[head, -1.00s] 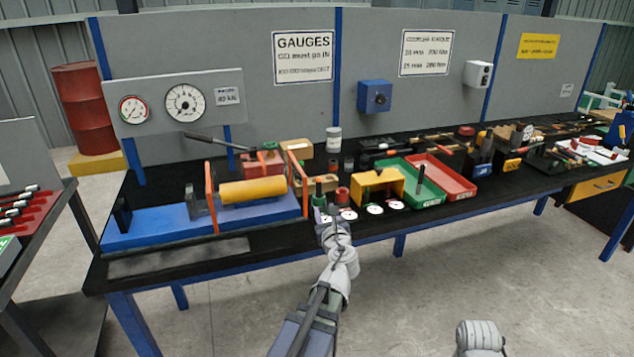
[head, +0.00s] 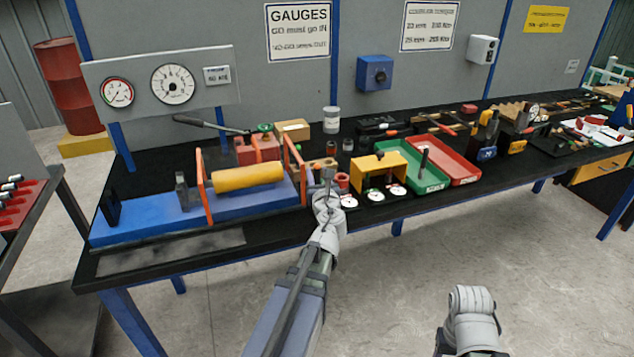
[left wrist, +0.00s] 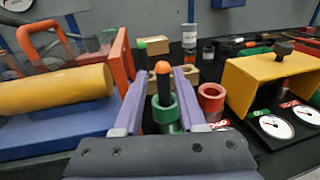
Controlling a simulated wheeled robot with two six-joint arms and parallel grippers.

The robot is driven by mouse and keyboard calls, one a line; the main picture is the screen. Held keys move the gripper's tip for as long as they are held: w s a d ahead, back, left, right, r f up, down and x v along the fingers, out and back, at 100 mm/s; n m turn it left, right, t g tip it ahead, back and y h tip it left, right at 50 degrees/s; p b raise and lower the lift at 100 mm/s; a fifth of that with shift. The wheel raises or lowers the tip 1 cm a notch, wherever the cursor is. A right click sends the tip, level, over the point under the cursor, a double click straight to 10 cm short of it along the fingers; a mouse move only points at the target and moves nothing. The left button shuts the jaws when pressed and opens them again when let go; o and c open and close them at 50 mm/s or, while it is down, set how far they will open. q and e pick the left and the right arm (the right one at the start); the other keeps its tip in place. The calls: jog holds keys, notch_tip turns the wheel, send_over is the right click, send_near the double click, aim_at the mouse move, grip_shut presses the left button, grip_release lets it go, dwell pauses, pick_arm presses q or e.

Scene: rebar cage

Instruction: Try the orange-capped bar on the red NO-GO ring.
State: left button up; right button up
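The orange-capped bar (left wrist: 163,70) stands upright in the left wrist view, its dark lower part inside the green ring (left wrist: 165,112). The red ring (left wrist: 211,98) stands just to the right of the green one, with no bar visible in it; it also shows in the head view (head: 342,181). My left gripper (left wrist: 160,78) is open, its two lavender fingers apart on either side of the orange-capped bar. In the head view, my left gripper (head: 327,176) reaches over the bench's front edge and hides the green ring. My right gripper is not visible; only part of that arm shows.
A green-capped bar (left wrist: 141,48) stands behind. A yellow bridge-shaped block (head: 378,171) and white dials (head: 375,195) are to the right. A blue test bed with a yellow cylinder (head: 248,177) and orange frames stands close on the left. Green (head: 425,185) and red trays lie further right.

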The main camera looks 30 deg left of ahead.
aim_at(316, 163)
pick_arm(q)
jog(key=x, duration=0.6)
jog(key=shift+w, duration=0.35)
grip_shut()
dwell(1.2)
